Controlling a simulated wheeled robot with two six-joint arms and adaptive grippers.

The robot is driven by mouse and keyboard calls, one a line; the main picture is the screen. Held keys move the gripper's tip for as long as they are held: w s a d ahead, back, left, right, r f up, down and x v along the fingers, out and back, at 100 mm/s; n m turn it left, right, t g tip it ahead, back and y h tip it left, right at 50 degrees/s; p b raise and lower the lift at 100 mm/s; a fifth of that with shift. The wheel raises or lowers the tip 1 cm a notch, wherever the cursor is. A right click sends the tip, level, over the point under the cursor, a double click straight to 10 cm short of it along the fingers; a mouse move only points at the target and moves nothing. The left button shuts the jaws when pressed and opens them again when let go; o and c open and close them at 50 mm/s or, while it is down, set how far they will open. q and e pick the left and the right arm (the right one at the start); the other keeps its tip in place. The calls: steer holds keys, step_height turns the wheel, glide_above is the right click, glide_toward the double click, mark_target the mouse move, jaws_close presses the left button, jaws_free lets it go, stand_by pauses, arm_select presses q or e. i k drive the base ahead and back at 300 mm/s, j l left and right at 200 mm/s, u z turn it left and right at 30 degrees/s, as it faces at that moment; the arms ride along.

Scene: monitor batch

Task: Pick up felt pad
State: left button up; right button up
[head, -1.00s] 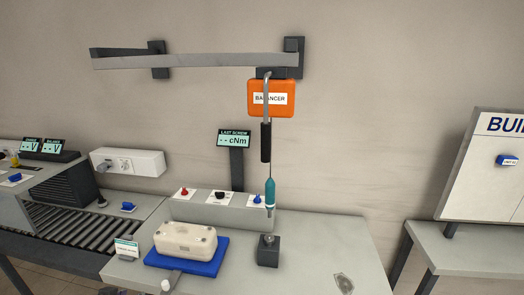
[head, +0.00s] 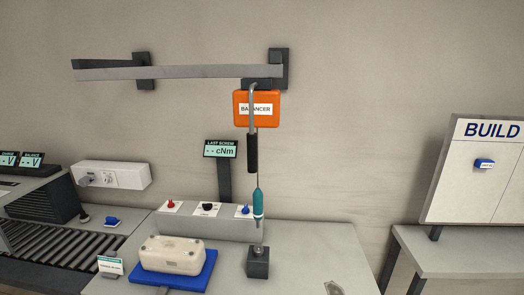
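No object is clearly recognisable as a felt pad. A flat blue slab (head: 203,277) lies on the grey bench (head: 307,257) under a cream-white case (head: 172,254). A small grey patterned flat piece (head: 333,288) lies at the bench's front right, cut by the lower picture edge; I cannot tell what it is. Neither of my grippers is in view.
A teal screwdriver (head: 258,203) hangs from the orange balancer (head: 256,108) above a dark block (head: 258,263). A grey box with switches (head: 210,225) stands behind the case. A roller conveyor (head: 60,250) is at left, a build board (head: 480,170) at right. The bench's right part is mostly clear.

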mark_target(111, 222)
steer(key=u, duration=1.3)
steer(key=i+j+u, duration=0.6)
steer(key=i, duration=0.15)
steer(key=i+j+u, duration=0.15)
steer(key=i+u, duration=0.15)
steer(key=i, duration=0.15)
steer(key=i+u, duration=0.3)
steer(key=i+j+z, duration=0.2)
steer(key=i, duration=0.2)
steer(key=i+z, duration=0.15)
steer(key=i, duration=0.3)
steer(key=i+j+z, duration=0.2)
steer(key=i, duration=0.2)
steer(key=i+j+z, duration=0.1)
steer(key=z, duration=0.35)
steer(key=i+j+z, duration=0.25)
steer(key=z, duration=0.15)
steer(key=i+j+z, duration=0.15)
steer(key=z, duration=0.3)
steer(key=i+j+z, duration=0.1)
steer(key=j+z, duration=0.55)
steer(key=z, duration=0.2)
steer(key=j+z, duration=0.45)
steer(key=i+l, duration=0.05)
steer(key=l, duration=0.05)
